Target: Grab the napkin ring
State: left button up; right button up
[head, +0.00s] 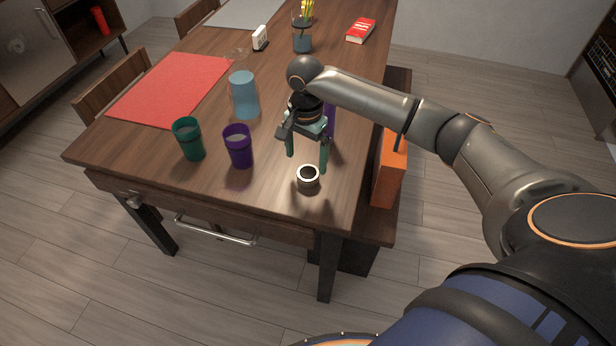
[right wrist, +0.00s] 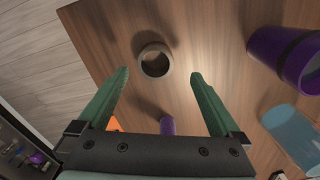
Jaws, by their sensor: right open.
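The napkin ring (head: 308,185), a short dark ring with a pale rim, stands on the wooden table near its front right corner. It also shows in the right wrist view (right wrist: 142,64), where I look down into its opening. My right gripper (head: 307,162) is open and empty, with its green fingers pointing down above the table, just behind the ring. In the right wrist view the ring lies ahead of the space between the fingertips (right wrist: 160,73), apart from both. My left gripper is not in view.
A purple cup (head: 239,148), a green cup (head: 189,140) and a blue pitcher (head: 244,96) stand left of the gripper. A purple object (head: 330,120) is partly hidden behind it. An orange box (head: 391,172) stands beside the table's right edge. Table around the ring is clear.

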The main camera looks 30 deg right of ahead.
aim_at(308, 173)
jog(key=f, duration=0.4)
jog(key=shift+s+f+b, duration=0.15)
jog(key=shift+s+b, duration=0.2)
jog(key=shift+s, duration=0.05)
jog(key=shift+f, duration=0.6)
jog(key=shift+c, duration=0.4)
jog(key=c, duration=1.3)
